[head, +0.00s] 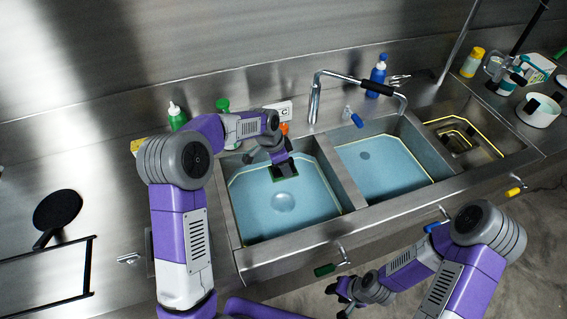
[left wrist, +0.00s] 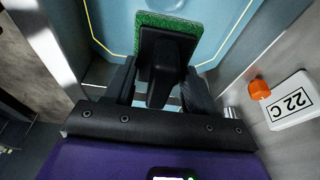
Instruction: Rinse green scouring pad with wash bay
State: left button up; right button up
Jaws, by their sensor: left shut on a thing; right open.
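My left gripper (head: 279,160) reaches into the left basin (head: 334,180) of the wash bay, near its back wall. It is shut on the dark handle of the green scouring pad (left wrist: 166,22). In the left wrist view the gripper (left wrist: 158,85) holds the handle between its fingers, with the green pad beyond it, over the blue water. In the head view only part of the pad (head: 284,176) shows below the fingers; whether it touches the water I cannot tell. My right gripper (head: 345,291) is open and empty in front of the sink's front edge.
The middle basin (head: 385,168) also holds blue water; the right basin (head: 480,152) looks dark. A faucet (head: 314,100) arches behind the basins. Bottles, including a blue one (head: 377,77), line the back ledge. A labelled white box (left wrist: 294,99) stands beside the left basin.

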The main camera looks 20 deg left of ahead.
pick_arm(q)
notch_tip(320, 180, down, 15)
jog(key=b, duration=1)
jog(key=shift+a+f, duration=0.1)
jog(key=shift+a, duration=0.05)
dwell(0.6)
jog(key=shift+d+b, duration=0.35)
jog(key=shift+d, duration=0.35)
dwell(1.4)
jog(key=shift+r+p, duration=4.25)
jog(key=shift+r, duration=1.95)
jog(key=shift+f, duration=0.1)
